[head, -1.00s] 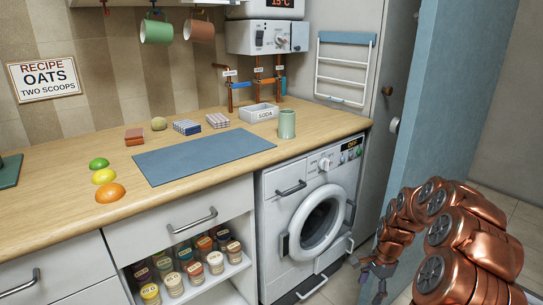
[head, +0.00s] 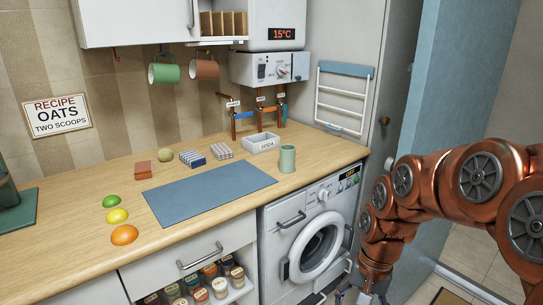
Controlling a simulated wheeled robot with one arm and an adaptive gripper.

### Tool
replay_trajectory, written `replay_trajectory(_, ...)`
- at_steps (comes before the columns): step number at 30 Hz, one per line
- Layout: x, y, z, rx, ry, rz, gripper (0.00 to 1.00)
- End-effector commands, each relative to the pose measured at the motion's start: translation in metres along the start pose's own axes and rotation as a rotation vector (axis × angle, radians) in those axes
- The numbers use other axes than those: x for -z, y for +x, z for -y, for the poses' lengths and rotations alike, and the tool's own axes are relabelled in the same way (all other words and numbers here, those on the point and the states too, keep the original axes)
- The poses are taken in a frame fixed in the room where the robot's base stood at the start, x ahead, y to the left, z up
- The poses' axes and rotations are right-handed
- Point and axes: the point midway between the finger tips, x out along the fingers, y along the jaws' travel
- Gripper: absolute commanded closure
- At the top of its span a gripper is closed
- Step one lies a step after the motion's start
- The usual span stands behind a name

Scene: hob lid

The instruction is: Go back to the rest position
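My gripper (head: 357,297) is at the bottom edge of the head view, right of the washing machine (head: 312,238) and low beside its front. Only its upper part shows. The fingertips are cut off by the frame edge, so I cannot tell whether it is open or holds anything. My copper-coloured arm is bent and fills the lower right of the view.
The wooden counter (head: 85,195) carries a blue mat (head: 208,194), a green cup (head: 287,158), a soda box (head: 260,143), fruit halves (head: 117,215) and small packets. A drawer (head: 190,250) sits above spice jars (head: 201,294). A blue wall (head: 438,80) stands behind my arm.

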Motion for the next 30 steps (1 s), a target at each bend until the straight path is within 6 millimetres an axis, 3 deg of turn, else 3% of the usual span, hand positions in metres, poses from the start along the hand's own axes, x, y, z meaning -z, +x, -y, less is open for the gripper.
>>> replay_trajectory(1,-0.015,-0.018,-0.003,-0.007,-0.033,-0.008,0.26)
replay_trajectory(6,-0.059,-0.045,-0.017,-0.038,-0.147,-0.01,0.26)
replay_trajectory(18,-0.154,-0.091,-0.06,-0.102,-0.367,-0.007,0.26)
replay_trajectory(24,-0.183,-0.098,-0.076,-0.119,-0.429,-0.001,0.26)
replay_trajectory(30,-0.191,-0.099,-0.08,-0.122,-0.449,0.0,0.26)
